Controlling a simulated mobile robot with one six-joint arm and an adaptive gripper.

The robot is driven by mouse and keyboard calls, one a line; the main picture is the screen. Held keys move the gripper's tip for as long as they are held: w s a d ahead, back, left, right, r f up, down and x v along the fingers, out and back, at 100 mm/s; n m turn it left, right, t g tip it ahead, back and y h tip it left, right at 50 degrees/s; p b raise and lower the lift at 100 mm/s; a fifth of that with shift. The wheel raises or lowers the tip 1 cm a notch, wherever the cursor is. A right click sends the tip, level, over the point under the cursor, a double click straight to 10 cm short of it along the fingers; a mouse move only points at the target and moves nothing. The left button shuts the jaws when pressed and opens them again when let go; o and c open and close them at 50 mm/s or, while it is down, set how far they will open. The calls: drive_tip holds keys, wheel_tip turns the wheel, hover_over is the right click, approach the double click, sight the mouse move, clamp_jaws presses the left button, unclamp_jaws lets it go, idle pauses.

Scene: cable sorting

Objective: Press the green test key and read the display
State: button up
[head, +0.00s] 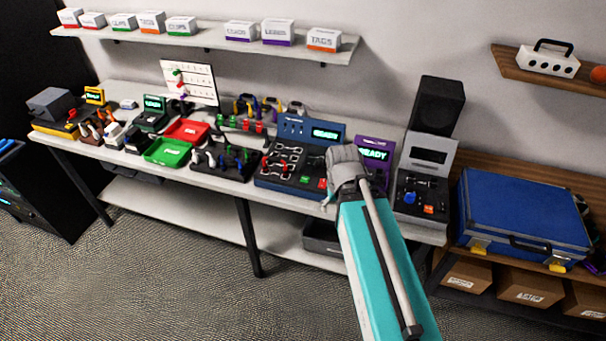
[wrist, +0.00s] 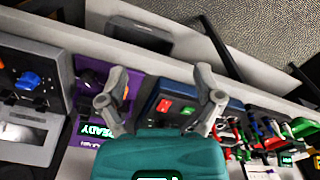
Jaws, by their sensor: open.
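The blue test unit (head: 276,178) stands on the bench with a lit display (head: 325,133) that appears to read "READY". Its green key (head: 305,180) and red key (head: 322,183) sit side by side at the front right. In the wrist view, the green key (wrist: 188,110) and red key (wrist: 163,106) show between and beyond my fingers. My gripper (wrist: 162,82) is open and empty, with a finger on each side of the keys in the picture. In the head view, my gripper (head: 335,188) is at the unit's right side. I cannot tell its height above the keys.
A purple unit (head: 373,154) with a "READY" display stands just right, partly hidden by my arm. A grey unit (head: 408,205) with a blue knob is farther right. A dark tool board (head: 225,165) and green tray (head: 167,151) lie left. The bench's front edge is close.

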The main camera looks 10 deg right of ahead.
idle(0.4)
clamp_jaws()
idle(1.4)
